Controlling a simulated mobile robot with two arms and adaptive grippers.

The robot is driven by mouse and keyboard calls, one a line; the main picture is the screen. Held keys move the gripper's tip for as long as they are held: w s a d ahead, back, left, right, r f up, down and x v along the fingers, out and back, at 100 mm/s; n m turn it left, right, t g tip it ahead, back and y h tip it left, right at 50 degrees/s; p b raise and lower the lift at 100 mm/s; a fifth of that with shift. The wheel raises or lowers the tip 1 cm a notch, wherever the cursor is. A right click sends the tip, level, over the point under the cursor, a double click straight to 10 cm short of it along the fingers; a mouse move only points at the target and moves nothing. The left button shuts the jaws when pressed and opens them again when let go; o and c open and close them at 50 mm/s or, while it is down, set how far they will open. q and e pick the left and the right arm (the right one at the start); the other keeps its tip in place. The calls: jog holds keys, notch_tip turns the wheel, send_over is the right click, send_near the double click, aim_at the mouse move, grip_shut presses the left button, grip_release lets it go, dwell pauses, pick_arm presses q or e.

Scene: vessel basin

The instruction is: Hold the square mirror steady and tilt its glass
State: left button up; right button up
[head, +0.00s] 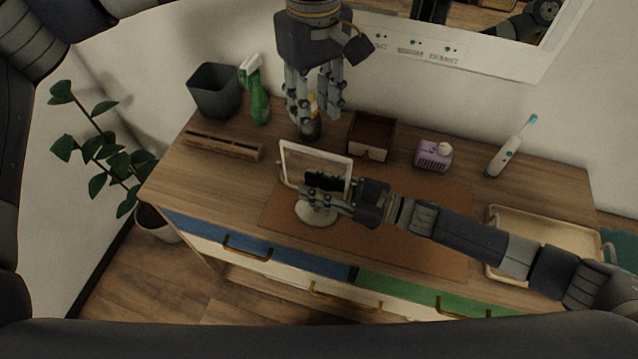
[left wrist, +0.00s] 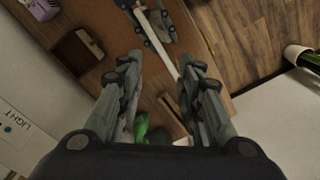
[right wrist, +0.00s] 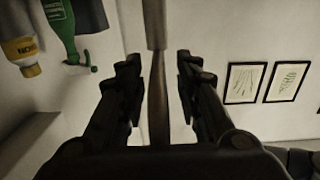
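The square mirror (head: 341,160) has a pale frame and a round white base (head: 317,214), and stands on the brown mat. My right gripper (head: 318,190) is in front of its lower part and hides some of the glass and stem. In the right wrist view, a narrow strip that looks like the mirror edge-on (right wrist: 156,30) runs between the parted fingers (right wrist: 159,78), with gaps on both sides. My left gripper (head: 316,112) is above the table behind the mirror, open and empty. The mirror also shows nearly edge-on in the left wrist view (left wrist: 160,40).
Behind the mirror are a green spray bottle (head: 258,98), a grey bin (head: 214,91), a yellow-topped bottle (head: 311,127) close under my left gripper, and a brown box (head: 371,137). A purple tissue box (head: 433,156), toothbrush (head: 510,147) and tray (head: 510,213) are to the right.

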grip_shut()
pick_arm(q)
jog(key=c, duration=0.3)
jog(key=shift+s+d+f, duration=0.15)
jog(key=shift+f, duration=0.1)
jog(key=c, duration=0.5)
jog(key=s+d+f+m+g+h, duration=0.1)
jog(key=s+d+f+g+h, duration=0.1)
jog(key=s+d+f, duration=0.2)
jog(key=shift+d+f+h, duration=0.25)
jog(key=shift+d+h, duration=0.15)
jog(key=shift+d, duration=0.1)
jog(key=s+d+r+n+g+h, duration=0.1)
jog(key=s+d+r+g+h, duration=0.2)
jog(key=s+d+h, duration=1.05)
jog(key=w+a+r+n+t+h, duration=0.3)
jog(key=n+t+h, duration=0.2)
jog(key=n+t, duration=0.2)
jog(key=n+t+y, duration=1.3)
jog(key=n+y, duration=0.3)
jog(key=n, duration=0.2)
send_near(315, 160)
jog(key=shift+h, duration=0.25)
jog(key=shift+x, duration=3.3)
